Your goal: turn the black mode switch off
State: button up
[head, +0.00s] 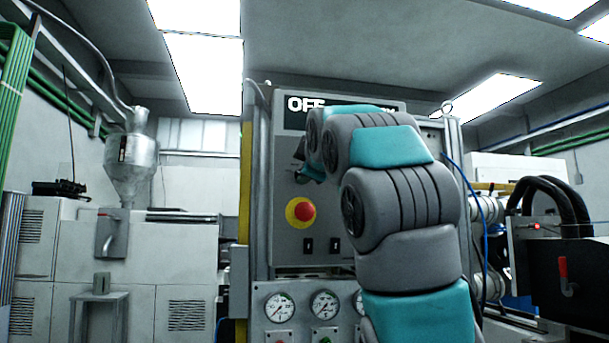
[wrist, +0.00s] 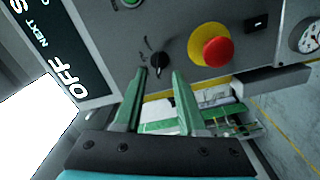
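The black mode switch (wrist: 159,60) is a small round knob on the grey control panel (wrist: 110,22), with printed marks beside it. In the wrist view it lies just beyond and between the fingertips of my gripper (wrist: 159,73). The two green fingers are apart with nothing held between them; I cannot tell whether either touches the knob. In the head view my arm covers much of the panel (head: 330,257), and the switch cannot be made out clearly. The display (head: 306,104) at the panel's top reads OFF, and the wrist view's display (wrist: 68,80) also shows OFF.
A red emergency button on a yellow base (head: 300,212) sits below the gripper's area and shows close to the switch in the wrist view (wrist: 211,46). Pressure gauges (head: 280,307) are lower down. A black machine with a red handle (head: 565,275) stands at right.

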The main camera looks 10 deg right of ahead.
jog(key=s, duration=0.4)
jog(key=shift+s, duration=0.3)
